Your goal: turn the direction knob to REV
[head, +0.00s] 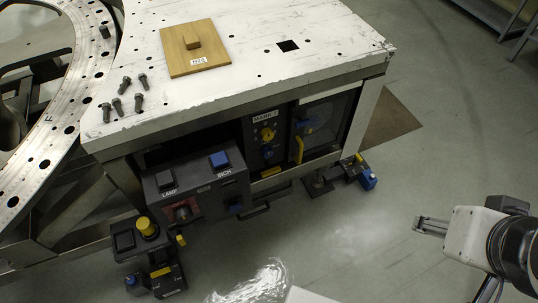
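I cannot read REV or a direction label anywhere, so I cannot tell for sure which knob is the direction knob. A yellow rotary knob (267,134) sits on a dark panel under the white table, below a small label. A dark knob on a red plate (183,213) is on the front of the grey control box with the LAMP and INCH buttons. My gripper (419,225) is at the right, pointing left, well apart from both knobs. Its two fingers show a gap with nothing between them.
The white table (260,80) overhangs the panels and carries a wooden block plate (196,48) and several bolts (138,102). A yellow handle (299,149) is right of the yellow knob. A box with a yellow button (147,228) stands lower left.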

